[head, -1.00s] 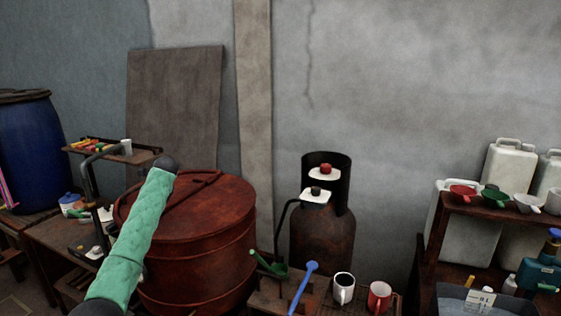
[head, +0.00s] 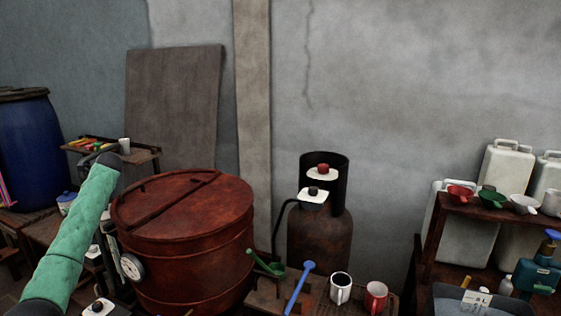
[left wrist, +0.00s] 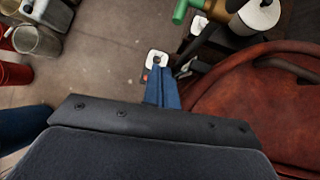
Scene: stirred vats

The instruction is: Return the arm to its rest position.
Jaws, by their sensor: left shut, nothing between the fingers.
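My left arm, in a green sleeve, rises from the lower left of the head view to a dark joint. Its gripper is hidden behind the sleeve or too unclear to pick out there. In the left wrist view my left gripper (left wrist: 163,92) shows as blue fingers, shut and empty, pointing over the floor. The rusty red vat (head: 190,230) with its lid stands right of the arm, and its red top also fills the right of the left wrist view (left wrist: 250,110). The fingers appear apart from it. My right gripper is not in view.
A dial gauge (head: 131,267) sits on the vat's side. A white plate with a black knob (head: 98,307) is low beside the arm. A blue barrel (head: 30,150) stands left.

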